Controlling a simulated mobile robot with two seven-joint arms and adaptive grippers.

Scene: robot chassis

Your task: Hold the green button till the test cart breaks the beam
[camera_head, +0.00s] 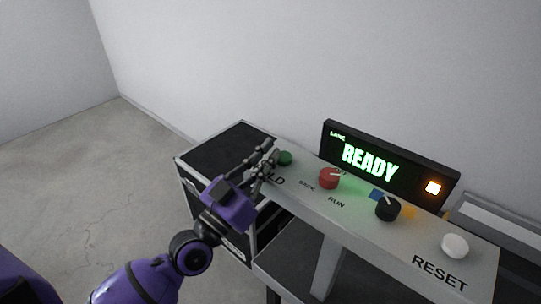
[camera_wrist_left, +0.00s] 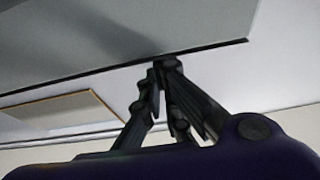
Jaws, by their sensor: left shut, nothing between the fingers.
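The green button (camera_head: 285,158) is a round cap at the far left end of the sloped grey console panel (camera_head: 312,200). The word beside it is partly hidden by my left gripper (camera_head: 270,150), which shows as "LD". My left gripper is shut and empty, with its fingertips just left of the green button. I cannot tell whether they touch it. In the left wrist view, the closed fingers (camera_wrist_left: 162,66) meet near the edge of a large grey surface. The test cart and the beam are not seen. My right gripper is not in view.
The panel also carries a red knob (camera_head: 329,178), a black knob (camera_head: 388,208) and a white button (camera_head: 455,245) by "RESET". A black case (camera_head: 228,148) stands behind my left gripper.

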